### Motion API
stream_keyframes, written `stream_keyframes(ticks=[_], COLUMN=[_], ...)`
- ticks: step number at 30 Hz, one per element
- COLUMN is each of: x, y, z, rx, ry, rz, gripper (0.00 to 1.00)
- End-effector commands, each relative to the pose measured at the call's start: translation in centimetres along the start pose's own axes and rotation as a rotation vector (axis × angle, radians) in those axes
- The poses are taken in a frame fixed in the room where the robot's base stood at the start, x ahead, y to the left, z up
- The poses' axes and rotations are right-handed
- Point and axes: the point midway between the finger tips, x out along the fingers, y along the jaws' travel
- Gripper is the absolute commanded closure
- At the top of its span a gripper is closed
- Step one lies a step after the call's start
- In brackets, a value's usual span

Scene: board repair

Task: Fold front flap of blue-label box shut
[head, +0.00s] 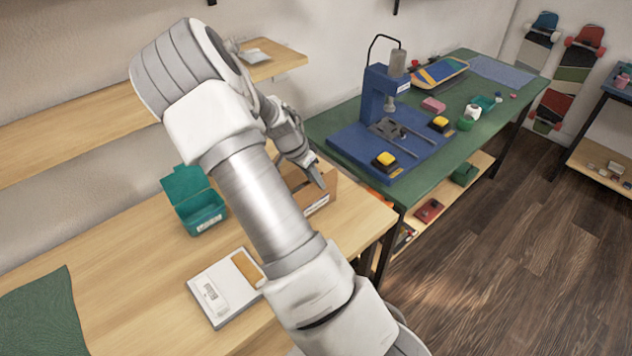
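A brown cardboard box (327,191) stands on the wooden workbench (370,222) near its right end. A small pale label (316,206) shows on its front; I cannot make out a blue colour on it. My gripper (319,180) points down at the box's upper front edge, on or just above it. I cannot tell whether it touches. The arm hides the left part of the box, and the flaps are not clear at this size. Whether the fingers are open or shut does not show.
A green open-lidded bin (203,212) stands left of the box. A white scale-like device (216,290) lies nearer. A wooden shelf (60,140) runs along the wall above. A green-topped table with a blue press (375,95) stands to the right.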

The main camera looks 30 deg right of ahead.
Motion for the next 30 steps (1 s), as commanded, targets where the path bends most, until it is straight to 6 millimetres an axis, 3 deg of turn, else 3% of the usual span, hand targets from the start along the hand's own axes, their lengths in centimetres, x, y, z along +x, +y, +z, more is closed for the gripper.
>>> stream_keyframes(ticks=[4, 13, 19, 30], x=[1.05, 1.18, 1.17, 1.15], y=[0.06, 0.02, 0.02, 0.02], z=[-0.02, -0.01, 0.00, 0.00], rx=[0.001, 0.000, 0.000, 0.000], ry=[0.000, 0.000, 0.000, 0.000], rz=[0.001, 0.000, 0.000, 0.000], gripper=[0.66, 0.66, 1.00, 1.00])
